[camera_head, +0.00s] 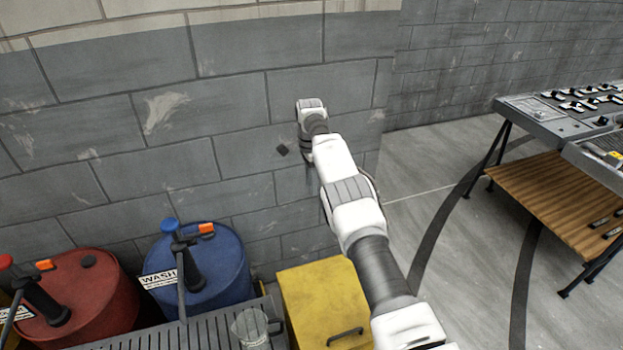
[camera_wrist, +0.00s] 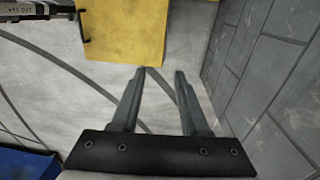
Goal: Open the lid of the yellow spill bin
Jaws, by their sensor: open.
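The yellow spill bin (camera_head: 315,293) stands low against the block wall, partly behind my arm in the head view. Its flat lid looks shut, with a dark bar handle (camera_head: 345,337) near its front edge. In the wrist view the yellow lid (camera_wrist: 125,30) is at the top, with the handle (camera_wrist: 82,24) along its left side. My gripper (camera_wrist: 161,72) is open and empty, its two fingers apart. The fingertips appear just off the lid's lower edge in that view, above the floor, and away from the handle. In the head view my gripper's fingers cannot be made out clearly.
The block wall (camera_wrist: 265,70) is close on the right in the wrist view. A slatted metal bench (camera_head: 175,335) with a clear jug (camera_head: 250,327) adjoins the bin. Red (camera_head: 85,300) and blue (camera_head: 205,270) drums stand behind it. Floor right of the bin is open.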

